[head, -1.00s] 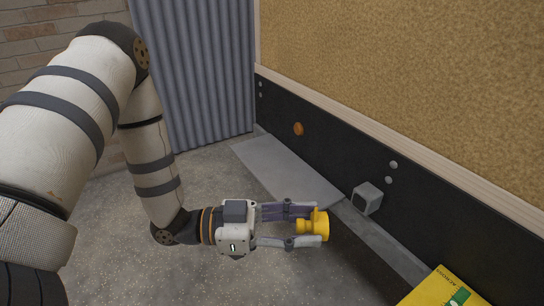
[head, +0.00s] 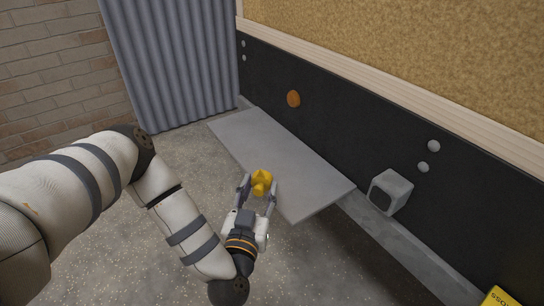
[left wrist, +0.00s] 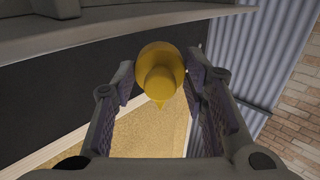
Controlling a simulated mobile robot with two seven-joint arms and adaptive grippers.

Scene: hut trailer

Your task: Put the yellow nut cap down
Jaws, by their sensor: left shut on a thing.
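The yellow nut cap (head: 261,182) is held between the fingertips of my left gripper (head: 258,188), which is shut on it. In the left wrist view the cap (left wrist: 160,72) sits between the two fingers, with a small round knob facing the camera. In the head view the gripper and cap are at the near left edge of a grey shelf (head: 290,175) on the trailer's side. Whether the cap touches the shelf cannot be told. My right gripper is not in view.
A grey box-shaped fitting (head: 391,192) sits on the ledge right of the shelf. A yellow box (head: 501,297) shows at the bottom right. The shelf top looks clear.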

